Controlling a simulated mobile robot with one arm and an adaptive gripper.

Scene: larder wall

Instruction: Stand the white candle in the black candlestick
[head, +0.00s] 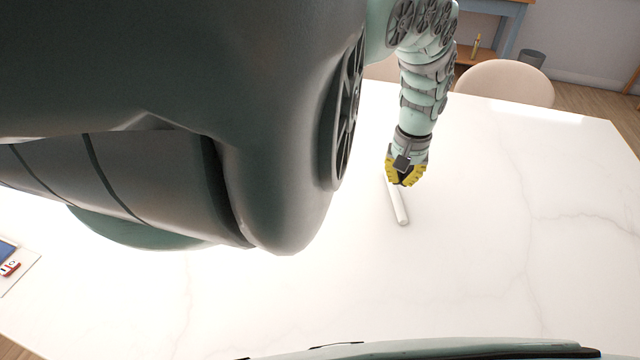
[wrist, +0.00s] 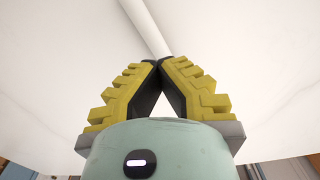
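The white candle (head: 400,210) lies on the white marble table, its near end clear and its far end reaching to my gripper (head: 404,180). My gripper has yellow ridged fingers with dark pads. In the wrist view the fingertips (wrist: 159,62) come together almost to a point, with no candle visible between them. The candle (wrist: 146,26) runs from the top edge down to just beyond the tips, which hide its lower end. The candle looks apart from the fingers, though contact is hard to judge. The black candlestick is not seen in either view.
The table (head: 500,250) is bare around the candle and to the right. A blue and red item (head: 9,262) lies at the left edge. A pale chair (head: 505,83) stands behind the far edge. My own body hides much of the table's left side.

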